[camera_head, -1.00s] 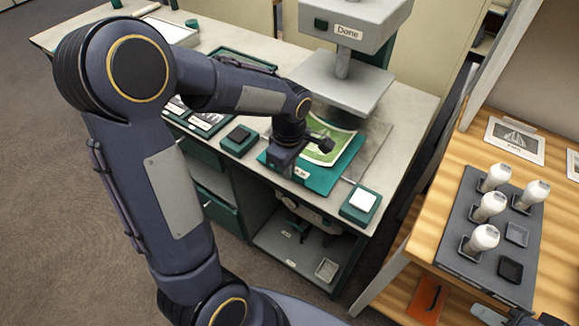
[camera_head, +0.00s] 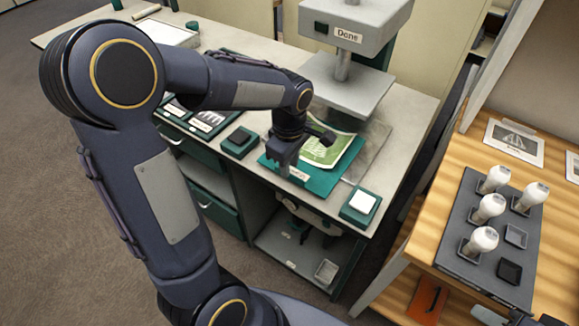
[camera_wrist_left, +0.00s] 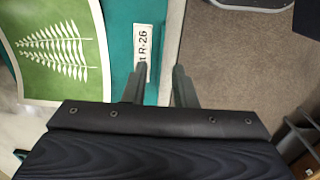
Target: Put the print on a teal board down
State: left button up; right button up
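The teal board (camera_head: 322,183) lies flat on the bench near its front edge, with a green print of white fern-like leaves (camera_head: 345,150) on top. The board (camera_wrist_left: 120,30) and the print (camera_wrist_left: 62,60) also show in the left wrist view, with a white label (camera_wrist_left: 147,52) reading R-26 at the board's edge. My left gripper (camera_head: 283,168) is just above the board's front left part. Dark parts at the head view's bottom right may be my right gripper.
A grey press (camera_head: 350,90) labelled Done stands behind the print. A small teal block with a white pad (camera_head: 362,202) sits right of the board, and a dark-padded one (camera_head: 240,140) left. A wooden table with a grey tray of bulbs (camera_head: 470,255) is at right.

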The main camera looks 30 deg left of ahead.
pick_arm(q)
notch_tip(320, 180, up, 8)
jog(key=r+p, duration=0.1)
jog(key=s+d+m+t+h, duration=0.2)
jog(key=s+m, duration=0.5)
jog(key=s, duration=0.1)
jog(key=s+d+m+t+h, duration=0.1)
jog(key=s+d+m+t, duration=0.1)
jog(key=s+m, duration=0.6)
jog(key=shift+s+f+m+t+h, duration=0.15)
jog(key=shift+s+m+t+h, duration=0.25)
jog(key=shift+t, duration=0.4)
jog(key=shift+s+d, duration=0.1)
